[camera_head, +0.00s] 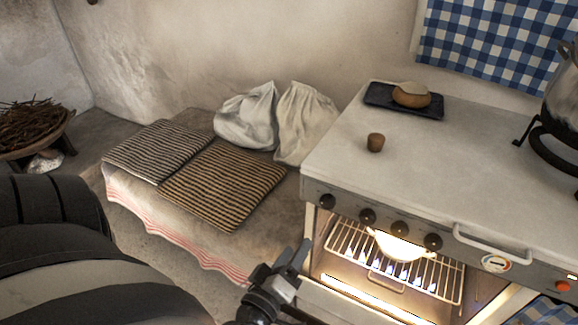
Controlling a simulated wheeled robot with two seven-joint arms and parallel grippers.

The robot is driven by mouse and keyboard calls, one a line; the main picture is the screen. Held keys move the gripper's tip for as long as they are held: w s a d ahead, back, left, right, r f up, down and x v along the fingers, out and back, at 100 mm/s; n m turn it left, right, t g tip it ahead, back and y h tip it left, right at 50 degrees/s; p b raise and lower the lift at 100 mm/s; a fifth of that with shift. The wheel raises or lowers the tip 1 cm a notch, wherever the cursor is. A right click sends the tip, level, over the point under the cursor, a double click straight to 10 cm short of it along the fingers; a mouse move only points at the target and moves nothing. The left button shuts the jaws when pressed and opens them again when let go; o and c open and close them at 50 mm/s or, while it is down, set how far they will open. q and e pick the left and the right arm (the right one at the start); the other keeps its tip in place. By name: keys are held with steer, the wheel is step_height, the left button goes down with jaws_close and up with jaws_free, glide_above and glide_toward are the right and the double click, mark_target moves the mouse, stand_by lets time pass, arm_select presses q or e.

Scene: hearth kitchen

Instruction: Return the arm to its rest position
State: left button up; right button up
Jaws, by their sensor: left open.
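My left gripper (284,279) shows at the bottom centre, in front of the oven's left side. It is open and nothing shows between its fingers. My left arm comes in dark and large from the lower left. The lit oven (330,298) is open, and a white bowl-like dish (398,247) sits on its wire rack (440,277). The gripper is apart from the dish, to its lower left. My right gripper is not in view.
The stove top (440,155) bears a dark tray (432,106) with a bread-like round thing (411,95), a small brown cup (375,142) and a pot (563,90) at right. Left of it, a low bench holds striped cushions (222,185) and white sacks (305,120). A twig basket (30,128) stands far left.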

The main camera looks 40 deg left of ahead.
arm_select(q)
steer(key=shift+v, duration=0.85)
steer(key=w+d+r+m+g+h, duration=0.2)
steer(key=d+m+g+h, duration=0.3)
steer(key=d+m+h, duration=0.55)
steer(key=s+a+m+g+y, duration=0.55)
steer(key=s+g, duration=0.35)
steer(key=s, duration=0.2)
steer(key=w+d+f+t+h, duration=0.2)
steer(key=w+d+f+t, duration=0.4)
steer(key=shift+w+d+f+t, duration=0.3)
steer(key=shift+d+f+t, duration=0.1)
